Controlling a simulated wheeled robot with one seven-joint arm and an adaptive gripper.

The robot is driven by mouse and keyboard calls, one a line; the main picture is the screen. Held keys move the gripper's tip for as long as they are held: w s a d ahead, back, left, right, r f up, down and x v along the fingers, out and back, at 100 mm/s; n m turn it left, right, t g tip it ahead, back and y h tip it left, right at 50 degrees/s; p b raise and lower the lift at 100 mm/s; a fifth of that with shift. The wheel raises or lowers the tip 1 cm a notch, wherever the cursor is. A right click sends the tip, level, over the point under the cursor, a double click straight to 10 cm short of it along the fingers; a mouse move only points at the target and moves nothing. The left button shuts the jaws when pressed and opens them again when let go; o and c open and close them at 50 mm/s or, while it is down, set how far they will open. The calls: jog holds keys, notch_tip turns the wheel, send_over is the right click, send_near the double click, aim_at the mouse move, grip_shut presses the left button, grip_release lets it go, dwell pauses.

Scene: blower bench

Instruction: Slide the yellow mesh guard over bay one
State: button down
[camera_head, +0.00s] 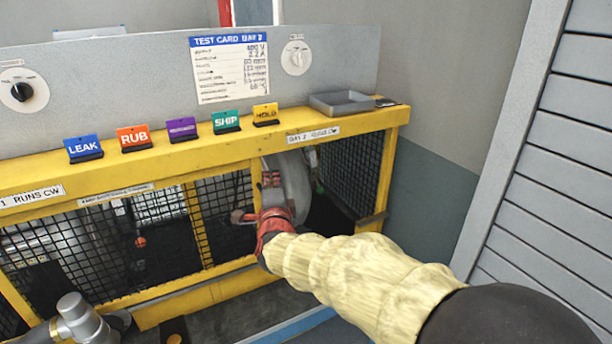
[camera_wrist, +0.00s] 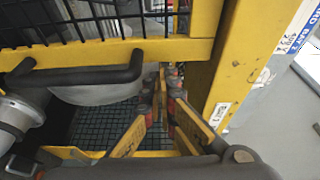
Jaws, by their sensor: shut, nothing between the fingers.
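The yellow mesh guard (camera_head: 198,225) has a yellow frame and black wire mesh and stands upright across the bench front at left and middle. I cannot tell where its panels overlap. Bay one lies at the left, under a label ending "1 RUNS CW" (camera_head: 34,196). My gripper (camera_head: 262,222) is at the guard's right end, before the open right bay. In the wrist view my gripper (camera_wrist: 162,88) is shut and empty, its fingertips just right of a black bar handle (camera_wrist: 85,80) on the yellow guard frame (camera_wrist: 110,52). I cannot tell whether they touch.
A grey blower housing (camera_head: 292,185) sits in the right bay. Coloured tags, such as the orange RUB tag (camera_head: 134,136), and a grey tray (camera_head: 342,102) stand on the yellow top rail. A yellow post (camera_wrist: 232,65) rises close right of my fingers. A slatted grey panel (camera_head: 550,170) is at right.

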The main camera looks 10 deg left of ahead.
aim_at(199, 192)
jog(key=s+a, duration=0.3)
jog(key=a, duration=0.2)
jog(key=s+a+p, duration=0.1)
jog(key=s+a, duration=0.3)
jog(key=a, duration=0.1)
jog(key=s+a, duration=0.4)
jog(key=a, duration=0.1)
jog(key=shift+s+a, duration=0.1)
jog(key=shift+a, duration=0.2)
jog(key=shift+s, duration=0.1)
